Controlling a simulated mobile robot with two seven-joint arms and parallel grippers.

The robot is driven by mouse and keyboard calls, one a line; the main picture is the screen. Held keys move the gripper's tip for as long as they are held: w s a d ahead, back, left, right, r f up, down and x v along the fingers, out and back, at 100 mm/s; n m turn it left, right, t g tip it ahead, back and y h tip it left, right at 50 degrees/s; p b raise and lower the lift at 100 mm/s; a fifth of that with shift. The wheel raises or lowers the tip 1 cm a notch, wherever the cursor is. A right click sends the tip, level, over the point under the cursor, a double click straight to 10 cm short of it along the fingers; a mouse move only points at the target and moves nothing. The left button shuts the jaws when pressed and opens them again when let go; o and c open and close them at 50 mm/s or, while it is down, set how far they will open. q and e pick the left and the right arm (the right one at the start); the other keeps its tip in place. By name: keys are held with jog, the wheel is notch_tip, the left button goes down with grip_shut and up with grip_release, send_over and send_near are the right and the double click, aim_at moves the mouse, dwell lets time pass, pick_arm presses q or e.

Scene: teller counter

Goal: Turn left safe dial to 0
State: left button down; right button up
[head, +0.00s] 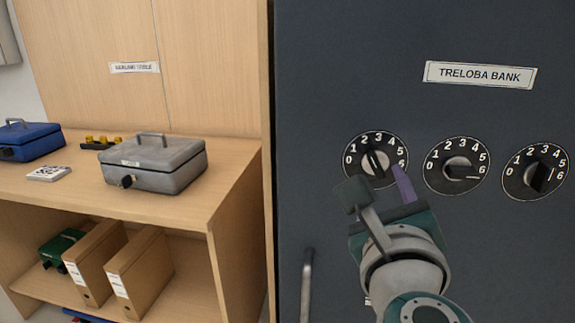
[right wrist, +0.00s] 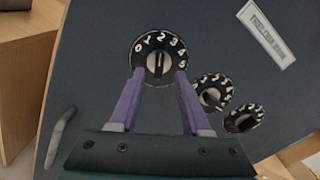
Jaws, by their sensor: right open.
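The left safe dial (head: 361,149) is a round black dial with white numbers and a dark bar knob on the safe door. In the right wrist view the left dial (right wrist: 146,45) is straight ahead, its knob lined up between my fingertips. The knob's bar points up toward about 2 or 3; the exact number is hard to tell. My right gripper (head: 381,183) is open in front of the dial's lower part. In the right wrist view my gripper's (right wrist: 159,74) purple fingers are on either side of the knob, apparently not touching it. My left gripper is not in view.
A middle dial (head: 457,145) and a right dial (head: 524,160) sit close by on the right. A door handle (head: 306,285) is below left. A wooden shelf (head: 70,195) on the left holds a grey cash box (head: 153,165) and a blue box (head: 30,140).

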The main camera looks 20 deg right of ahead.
aim_at(376, 167)
jog(key=x, duration=0.4)
jog(key=shift+w+d, duration=0.1)
jog(key=shift+w, duration=0.1)
grip_shut()
dwell(0.4)
